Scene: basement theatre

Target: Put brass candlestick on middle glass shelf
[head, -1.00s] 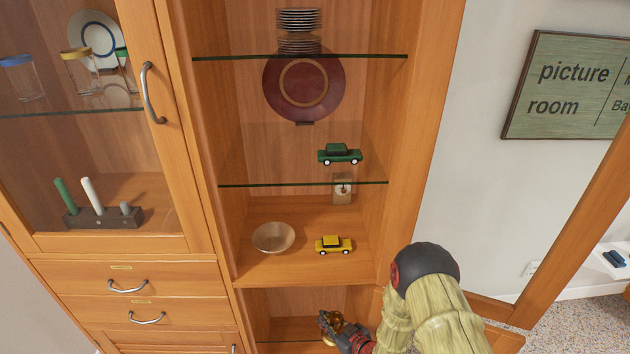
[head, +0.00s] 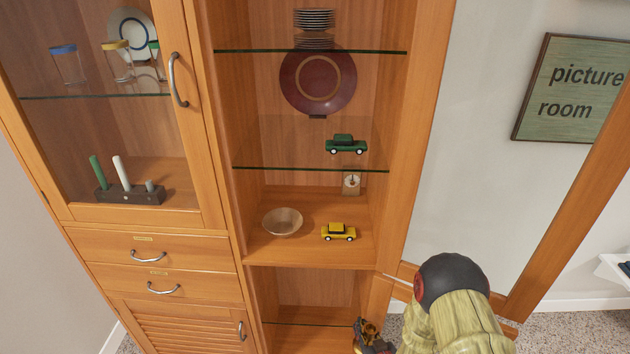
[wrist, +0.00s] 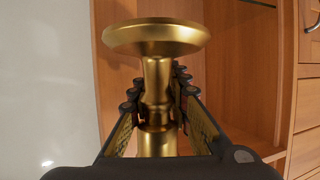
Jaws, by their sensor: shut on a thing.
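The brass candlestick (wrist: 157,42) is between the fingers of my gripper (wrist: 158,95) in the wrist view, its wide round end toward the top of the picture. My gripper is shut on its narrow stem. In the head view the candlestick (head: 368,328) shows small at the bottom, by the cabinet's lower right post, partly hidden by my gripper and cut by the picture edge. The middle glass shelf (head: 290,169) is well above my gripper and carries a green toy car (head: 346,144) toward its right. Its left part looks clear.
A bowl (head: 282,221) and a yellow toy car (head: 338,231) sit on the wooden shelf below. An open door frame (head: 570,210) stands right of my arm. A closed glass door with a handle (head: 178,80) is at left.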

